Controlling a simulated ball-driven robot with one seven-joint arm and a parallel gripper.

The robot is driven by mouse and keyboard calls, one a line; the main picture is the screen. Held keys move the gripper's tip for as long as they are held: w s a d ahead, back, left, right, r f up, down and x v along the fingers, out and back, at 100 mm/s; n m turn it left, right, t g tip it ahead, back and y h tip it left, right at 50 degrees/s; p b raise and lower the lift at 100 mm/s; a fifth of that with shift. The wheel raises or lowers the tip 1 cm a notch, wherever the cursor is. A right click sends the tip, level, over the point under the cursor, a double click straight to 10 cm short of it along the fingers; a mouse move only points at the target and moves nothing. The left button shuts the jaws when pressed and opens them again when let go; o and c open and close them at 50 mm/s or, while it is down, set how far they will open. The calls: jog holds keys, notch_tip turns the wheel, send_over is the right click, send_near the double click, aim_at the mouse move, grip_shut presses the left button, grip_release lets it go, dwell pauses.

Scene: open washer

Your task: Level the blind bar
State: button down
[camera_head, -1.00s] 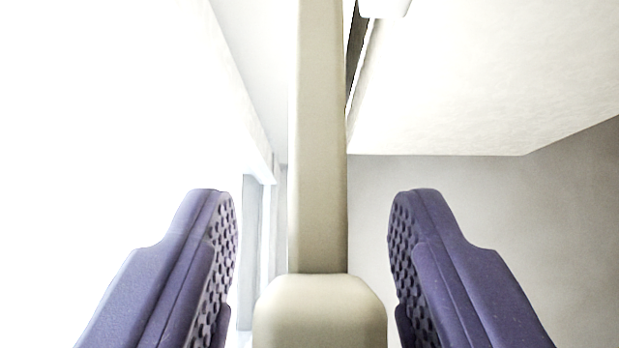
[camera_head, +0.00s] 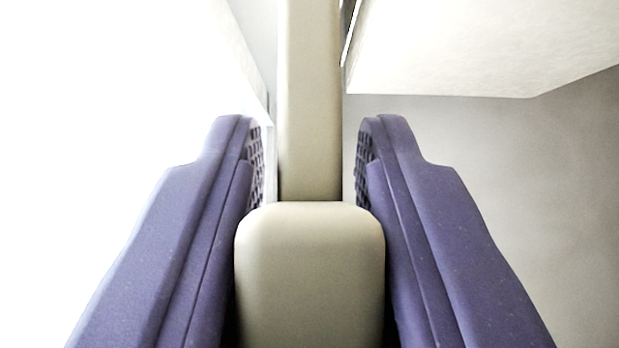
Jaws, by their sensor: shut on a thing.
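The beige blind bar (camera_head: 310,110) runs up the middle of the view, away from me. Its near end is a wider rounded block (camera_head: 310,275) low in the centre. My gripper (camera_head: 310,155) has a purple finger on each side of the bar. The fingers are shut on the wide block, and their lower parts press against its left and right sides. Narrow gaps show between the fingertips and the thinner part of the bar beyond. The far end of the bar runs out of the top of the picture.
A bright white surface (camera_head: 90,100) fills the left side. A pale panel (camera_head: 480,45) hangs at the upper right, with a dark edge near the bar. A plain grey wall (camera_head: 540,180) lies behind on the right, with open room before it.

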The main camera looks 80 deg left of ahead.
jog(key=shift+f, duration=0.1)
jog(key=c, duration=1)
grip_release()
jog(key=shift+o, duration=0.2)
jog(key=v, duration=0.8)
jog(key=shift+p, duration=0.3)
